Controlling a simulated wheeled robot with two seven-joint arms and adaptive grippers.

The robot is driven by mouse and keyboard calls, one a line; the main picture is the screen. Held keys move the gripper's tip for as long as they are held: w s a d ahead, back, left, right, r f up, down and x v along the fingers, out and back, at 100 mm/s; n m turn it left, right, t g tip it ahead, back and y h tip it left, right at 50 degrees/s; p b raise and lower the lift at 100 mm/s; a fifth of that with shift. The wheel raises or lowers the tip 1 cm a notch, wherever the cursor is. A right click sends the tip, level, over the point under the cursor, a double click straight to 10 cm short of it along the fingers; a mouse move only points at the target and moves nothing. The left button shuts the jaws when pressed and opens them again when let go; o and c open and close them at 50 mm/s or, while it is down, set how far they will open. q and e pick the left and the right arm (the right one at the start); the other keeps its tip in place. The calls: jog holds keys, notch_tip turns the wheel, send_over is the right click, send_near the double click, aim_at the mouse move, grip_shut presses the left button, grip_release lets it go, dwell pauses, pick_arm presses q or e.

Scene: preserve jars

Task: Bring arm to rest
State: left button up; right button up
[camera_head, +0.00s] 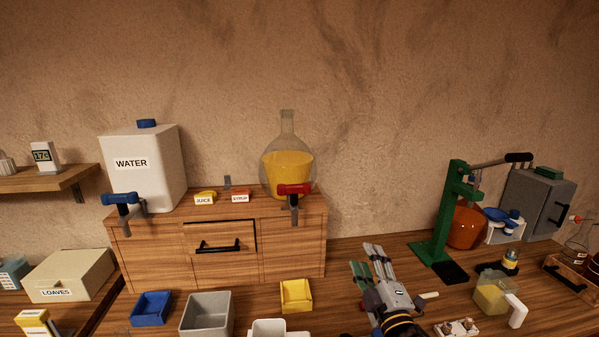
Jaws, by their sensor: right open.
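My right gripper (372,258) reaches in from the bottom edge, right of the middle, with its fingers pointing toward the wall. Its fingers are apart and nothing shows between them. It is over the wooden counter (345,262), to the right of the yellow bin (296,296). I cannot tell its exact height above the counter. My left gripper does not show.
A wooden cabinet (160,250) carries a white water tank (150,175) and a flask of yellow liquid (288,170). A green press (445,215) stands on the right, with a clear jug (490,294) in front. Blue (151,308) and grey (206,315) bins line the front.

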jog(key=s+d+f+m+g+h, duration=0.2)
jog(key=s+d+f+m+g, duration=0.15)
jog(key=f, duration=0.45)
jog(key=s+d+f+m+g+h, duration=0.25)
jog(key=f+m+g, duration=0.2)
jog(key=f, duration=0.35)
jog(key=s+f+m+g+y, duration=0.1)
jog(key=s+f+m+g, duration=0.25)
jog(key=s+f, duration=0.4)
jog(key=s+f+m+g+y, duration=0.15)
jog(key=s+f+g, duration=0.3)
jog(key=s, duration=0.65)
notch_tip(320, 180, down, 32)
jog(key=s+g, duration=0.1)
jog(key=s, duration=0.1)
jog(key=s+d+f, duration=0.2)
jog(key=s+f, duration=0.8)
jog(key=s, duration=0.1)
jog(key=s+d+f+g, duration=0.1)
jog(key=s+d+f, duration=0.1)
jog(key=s+f, duration=0.8)
jog(key=shift+s+g+h, duration=0.3)
jog(key=shift+s+h, duration=0.1)
jog(key=shift+s, duration=0.3)
jog(key=shift+a+f, duration=0.1)
